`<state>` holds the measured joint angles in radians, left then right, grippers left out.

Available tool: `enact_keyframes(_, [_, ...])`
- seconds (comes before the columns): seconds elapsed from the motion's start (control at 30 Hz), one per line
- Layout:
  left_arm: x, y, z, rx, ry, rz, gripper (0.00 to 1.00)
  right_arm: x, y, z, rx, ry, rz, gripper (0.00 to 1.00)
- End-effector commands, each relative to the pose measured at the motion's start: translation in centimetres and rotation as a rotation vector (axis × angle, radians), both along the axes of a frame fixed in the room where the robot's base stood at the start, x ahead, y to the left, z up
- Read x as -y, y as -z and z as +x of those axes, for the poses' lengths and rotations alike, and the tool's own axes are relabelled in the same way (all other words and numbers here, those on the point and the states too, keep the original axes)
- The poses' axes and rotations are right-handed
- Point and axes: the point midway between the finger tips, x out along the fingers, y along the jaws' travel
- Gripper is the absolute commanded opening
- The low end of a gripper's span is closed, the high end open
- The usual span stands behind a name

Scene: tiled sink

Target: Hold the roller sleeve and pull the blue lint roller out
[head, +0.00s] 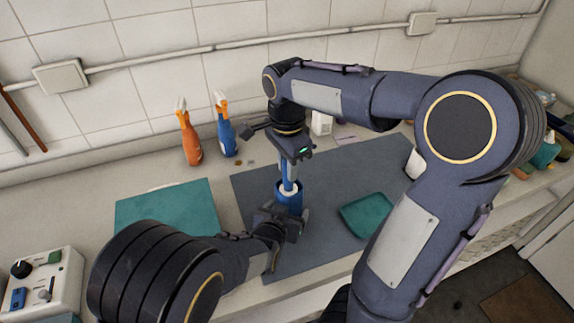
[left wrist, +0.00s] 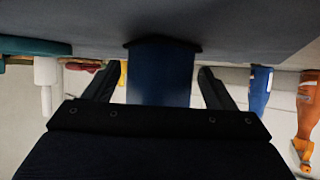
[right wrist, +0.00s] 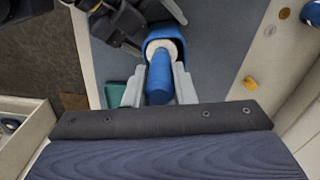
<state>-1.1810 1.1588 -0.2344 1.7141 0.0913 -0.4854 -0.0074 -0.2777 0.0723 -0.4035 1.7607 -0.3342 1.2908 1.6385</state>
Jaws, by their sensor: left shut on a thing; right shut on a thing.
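The blue roller sleeve (head: 289,197) stands upright on the grey mat. My left gripper (head: 283,222) is shut on its lower part from the front. In the left wrist view the sleeve (left wrist: 160,75) sits between the two fingers. My right gripper (head: 291,160) is above, pointing down, shut on the blue handle of the lint roller. In the right wrist view the handle (right wrist: 160,80) is between the fingers. The white roller end (right wrist: 163,46) shows inside the sleeve's open rim (right wrist: 165,30). How deep the roller sits in the sleeve is hidden.
Orange (head: 190,138) and blue (head: 226,136) spray bottles stand by the tiled wall. A control box (head: 42,284) is at front left. My right arm hides much of the right side.

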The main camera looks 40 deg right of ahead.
Motion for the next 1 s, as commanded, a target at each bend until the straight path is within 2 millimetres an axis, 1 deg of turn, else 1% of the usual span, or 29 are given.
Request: enact_keyframes(1.0, [-0.3,0.2,0.2,-0.002,-0.006,0.006,0.55,-0.1,-4.4,0.0,0.002,-0.001,0.002,0.00])
